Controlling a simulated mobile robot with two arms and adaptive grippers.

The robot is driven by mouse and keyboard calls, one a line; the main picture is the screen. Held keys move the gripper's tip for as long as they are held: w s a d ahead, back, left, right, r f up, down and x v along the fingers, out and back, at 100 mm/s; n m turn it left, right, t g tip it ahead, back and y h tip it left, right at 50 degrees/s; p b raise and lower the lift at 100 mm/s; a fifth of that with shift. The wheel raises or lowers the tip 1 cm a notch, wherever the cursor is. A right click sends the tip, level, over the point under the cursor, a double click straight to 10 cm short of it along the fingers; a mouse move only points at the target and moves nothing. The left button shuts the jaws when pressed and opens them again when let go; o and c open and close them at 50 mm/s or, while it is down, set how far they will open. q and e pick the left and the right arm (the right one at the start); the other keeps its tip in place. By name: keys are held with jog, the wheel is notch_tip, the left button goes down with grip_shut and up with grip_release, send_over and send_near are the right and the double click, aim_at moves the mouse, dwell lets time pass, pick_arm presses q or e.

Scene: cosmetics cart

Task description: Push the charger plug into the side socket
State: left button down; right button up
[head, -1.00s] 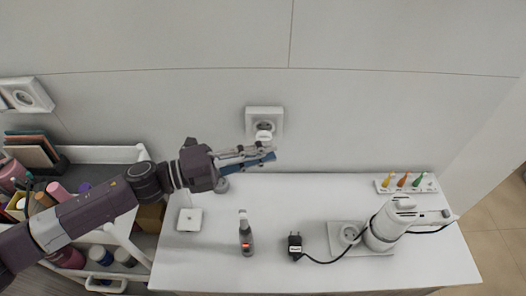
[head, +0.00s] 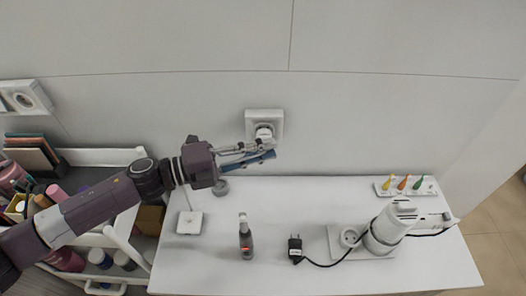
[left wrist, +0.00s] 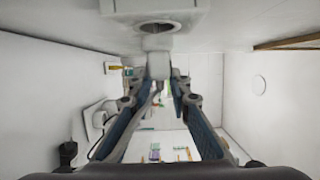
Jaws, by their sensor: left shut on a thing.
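A white charger plug (head: 265,132) is at the tips of my left gripper (head: 262,150), which is shut on it. The plug is right at the lower front of a white wall socket (head: 250,122) above the back of the table. In the left wrist view the plug (left wrist: 158,66) sits between the two fingertips, just below the socket's round recess (left wrist: 157,27). I cannot tell whether its pins are inside the socket. My right gripper is not in view.
The white table (head: 290,215) bears a dark bottle (head: 245,240), a black plug (head: 295,245) on a cord and a white appliance (head: 385,232). Coloured small bottles (head: 403,183) stand at the back right. A cosmetics cart (head: 100,157) stands left.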

pick_arm(q)
jog(key=shift+w, duration=0.95)
jog(key=c, duration=1.7)
grip_release()
